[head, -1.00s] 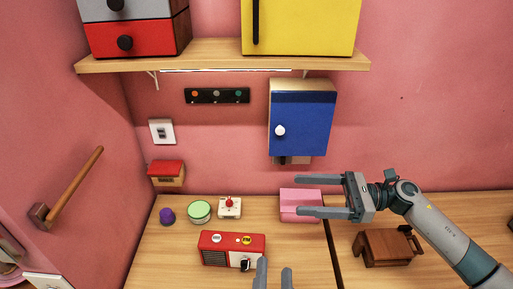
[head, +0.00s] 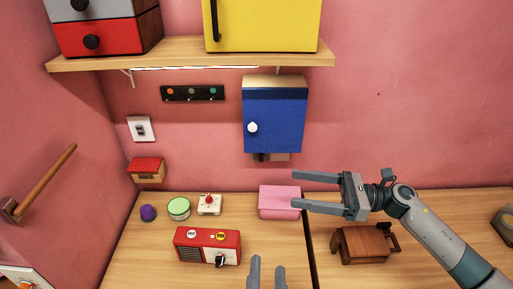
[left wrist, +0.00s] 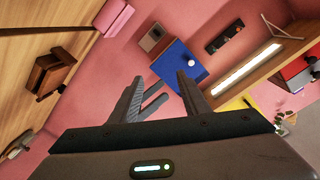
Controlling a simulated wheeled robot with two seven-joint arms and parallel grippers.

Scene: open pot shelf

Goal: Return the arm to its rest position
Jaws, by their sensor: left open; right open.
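My left gripper (head: 267,278) shows only as two grey fingertips at the bottom edge of the head view, apart and with nothing between them. In the left wrist view its two fingers (left wrist: 160,90) are spread. My right gripper (head: 294,191) is open and empty, its fingers pointing left. In the head view its fingertips overlap the right side of the pink box (head: 279,199) on the counter; I cannot tell whether they touch it. The rest of my left arm is hidden in the head view.
A red radio (head: 190,246) stands on the wooden counter (head: 140,260) left of my left gripper. A brown wooden box (head: 362,243) stands below my right gripper. A blue cabinet (head: 275,120) hangs on the wall under the shelf (head: 180,57). The counter's right part is mostly clear.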

